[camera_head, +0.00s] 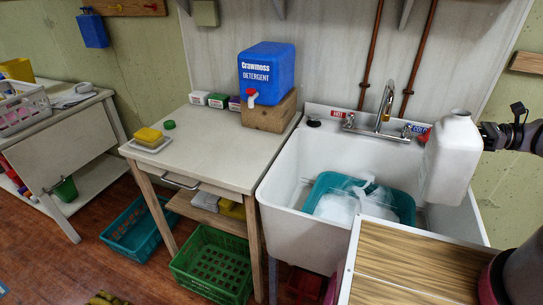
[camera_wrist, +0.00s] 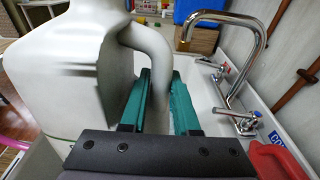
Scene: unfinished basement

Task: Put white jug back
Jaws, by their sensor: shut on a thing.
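The white jug (camera_head: 450,160) is held upright above the right side of the white sink (camera_head: 285,190) in the head view. In the wrist view the jug (camera_wrist: 65,75) fills the left side, and its handle runs down between the green fingers of my gripper (camera_wrist: 160,95). My gripper is shut on the handle. In the head view the arm reaches in from the right, and the fingers are hidden behind the jug.
A teal basin (camera_head: 403,208) with whitish contents sits in the sink. The faucet (camera_head: 385,105) stands behind it. A wooden-topped surface (camera_head: 415,265) is at front right. A worktable (camera_head: 215,150) left of the sink carries a blue detergent container (camera_head: 267,72) on a wooden block; its middle is clear.

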